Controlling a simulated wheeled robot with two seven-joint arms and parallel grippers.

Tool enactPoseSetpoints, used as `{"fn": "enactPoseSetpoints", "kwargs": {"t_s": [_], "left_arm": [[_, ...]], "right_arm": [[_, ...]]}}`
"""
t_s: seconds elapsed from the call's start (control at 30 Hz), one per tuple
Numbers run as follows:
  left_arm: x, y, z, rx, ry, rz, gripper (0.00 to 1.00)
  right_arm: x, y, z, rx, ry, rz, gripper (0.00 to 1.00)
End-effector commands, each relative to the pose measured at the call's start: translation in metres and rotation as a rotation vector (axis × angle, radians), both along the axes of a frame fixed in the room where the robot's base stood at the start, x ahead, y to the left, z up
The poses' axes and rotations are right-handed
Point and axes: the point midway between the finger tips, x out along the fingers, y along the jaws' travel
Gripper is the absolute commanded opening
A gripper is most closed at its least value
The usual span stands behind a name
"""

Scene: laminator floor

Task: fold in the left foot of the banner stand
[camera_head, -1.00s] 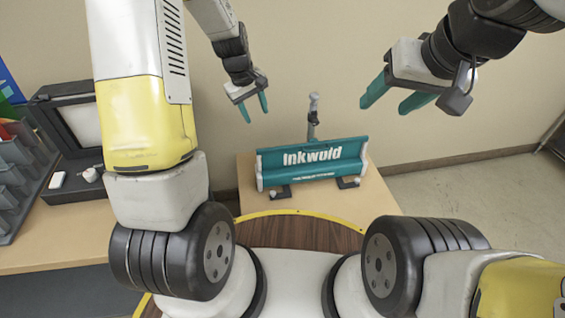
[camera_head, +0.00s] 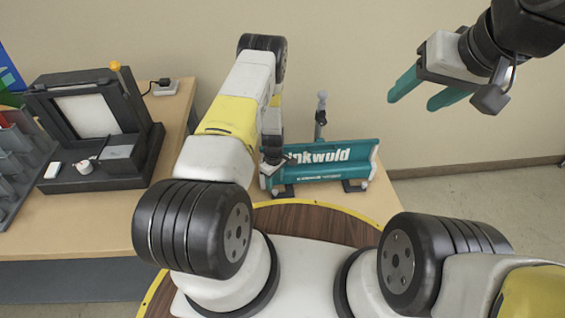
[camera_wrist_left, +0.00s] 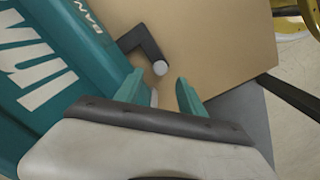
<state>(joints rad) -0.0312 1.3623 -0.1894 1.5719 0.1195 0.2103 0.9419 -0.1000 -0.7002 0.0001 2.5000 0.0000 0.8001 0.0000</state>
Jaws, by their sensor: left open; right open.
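The teal banner stand (camera_head: 335,163) with white lettering lies on the table. Its left foot (camera_head: 283,191) is a dark bracket at the front left. In the left wrist view this foot (camera_wrist_left: 142,42) is L-shaped, sticks out from the stand over the table, and has a white round end. My left gripper (camera_wrist_left: 160,86) is open and empty, with its teal fingers close to that white end; contact cannot be told. In the head view my left arm hides the fingertips and the stand's left part. My right gripper (camera_head: 423,97) is open and empty, raised to the right of the stand.
The stand's right foot (camera_head: 355,186) sticks out at the front right. A grey upright post (camera_head: 321,115) rises behind the stand. A dark laminator-like machine (camera_head: 120,150) and grey trays (camera_head: 20,160) are on the table at left. The tabletop (camera_head: 90,225) in front of them is bare.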

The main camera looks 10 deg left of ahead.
Motion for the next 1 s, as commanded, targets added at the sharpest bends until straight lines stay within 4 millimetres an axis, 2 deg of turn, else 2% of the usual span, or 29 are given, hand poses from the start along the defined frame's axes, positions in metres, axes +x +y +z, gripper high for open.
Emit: {"fn": "enactPoseSetpoints", "kwargs": {"t_s": [0.1, 0.3, 0.67, 0.7, 0.93, 1.0], "left_arm": [[-0.001, 0.0, -0.022, 0.0, 0.004, 0.001, 0.47], [-0.001, 0.0, -0.047, 0.0, 0.002, -0.002, 0.47], [0.0, 0.0, -0.055, -0.001, 0.0, -0.001, 0.47], [0.0, 0.0, -0.055, -0.001, 0.0, -0.002, 0.45], [0.0, 0.0, -0.055, -0.001, 0.0, -0.002, 0.0], [0.0, 0.0, -0.055, -0.001, 0.0, -0.002, 0.0]], "right_arm": [[0.0, 0.0, 0.0, 0.0, 0.0, 0.0, 0.58], [0.0, 0.0, 0.0, 0.0, 0.0, 0.0, 0.58], [0.0, 0.0, 0.0, 0.0, 0.0, 0.0, 0.58], [0.0, 0.0, 0.0, 0.0, 0.0, 0.0, 0.58], [0.0, 0.0, 0.0, 0.0, 0.0, 0.0, 0.58], [0.0, 0.0, 0.0, 0.0, 0.0, 0.0, 0.58]]}}
